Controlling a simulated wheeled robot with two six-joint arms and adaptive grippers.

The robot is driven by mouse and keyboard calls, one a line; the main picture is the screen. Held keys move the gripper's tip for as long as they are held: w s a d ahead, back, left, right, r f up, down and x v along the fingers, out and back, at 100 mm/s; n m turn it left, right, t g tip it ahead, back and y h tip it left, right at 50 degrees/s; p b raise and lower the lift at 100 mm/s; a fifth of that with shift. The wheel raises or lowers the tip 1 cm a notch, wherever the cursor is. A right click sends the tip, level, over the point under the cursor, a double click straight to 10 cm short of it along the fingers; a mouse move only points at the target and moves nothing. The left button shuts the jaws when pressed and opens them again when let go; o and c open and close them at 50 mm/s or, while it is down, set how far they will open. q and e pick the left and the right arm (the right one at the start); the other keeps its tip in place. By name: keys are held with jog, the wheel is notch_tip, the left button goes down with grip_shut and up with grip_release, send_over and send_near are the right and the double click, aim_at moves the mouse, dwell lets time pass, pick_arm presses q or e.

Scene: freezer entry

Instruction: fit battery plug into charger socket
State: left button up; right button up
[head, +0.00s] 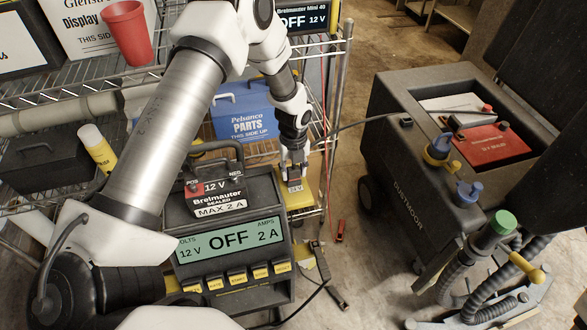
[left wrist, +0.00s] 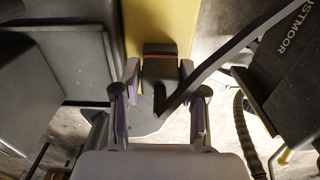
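My left gripper (head: 291,168) points down beside the charger (head: 232,240), to the right of its handle. In the left wrist view, the dark battery plug (left wrist: 160,70) lies between the fingertips of the left gripper (left wrist: 160,78), which appear shut on it. Its black cable (head: 350,128) runs right to the floor machine, and it shows in the left wrist view (left wrist: 225,52). A yellow block (head: 297,195) with a small label lies just below the gripper. I cannot make out the charger socket's opening or whether the plug touches anything. My right gripper is not in view.
The floor machine (head: 392,165) with a red battery (head: 492,146) stands at the right. A wire shelf (head: 55,100) holds a blue parts box (head: 240,112), a red cup (head: 128,35) and a yellow bottle (head: 98,148). Red and black clips lie on the floor.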

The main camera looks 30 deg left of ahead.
pick_arm(q)
jog(key=shift+o, duration=0.7)
notch_tip(320, 180, up, 12)
